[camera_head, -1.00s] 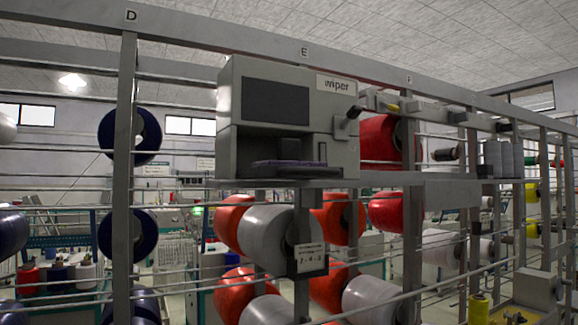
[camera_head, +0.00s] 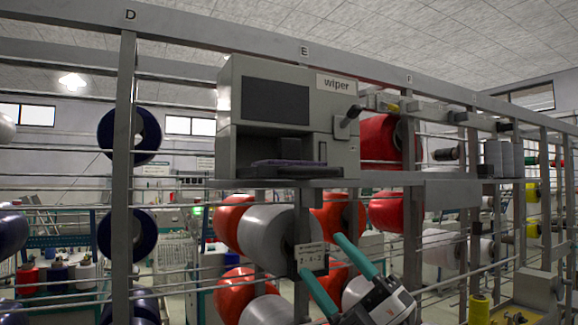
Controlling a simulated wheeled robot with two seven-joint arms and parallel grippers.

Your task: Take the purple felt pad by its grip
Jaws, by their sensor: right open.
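The purple felt pad (camera_head: 285,163) lies flat, low in the open bay of the grey wiper box (camera_head: 340,130). It shows as a thin dark purple strip. I cannot make out its grip clearly. My right gripper (camera_head: 322,256) reaches up from the bottom of the view with two teal fingers spread apart. It is open, with nothing seen held in it. It is below and to the right of the pad, clear of it in the picture. My left gripper is not in view.
The wiper box stands on a shelf (camera_head: 390,179) of the grey rack. Orange-red bobbins (camera_head: 232,216) and a grey bobbin (camera_head: 268,232) hang below it. A small label plate (camera_head: 311,259) shows between my fingers. A post (camera_head: 123,180) with dark blue bobbins stands left.

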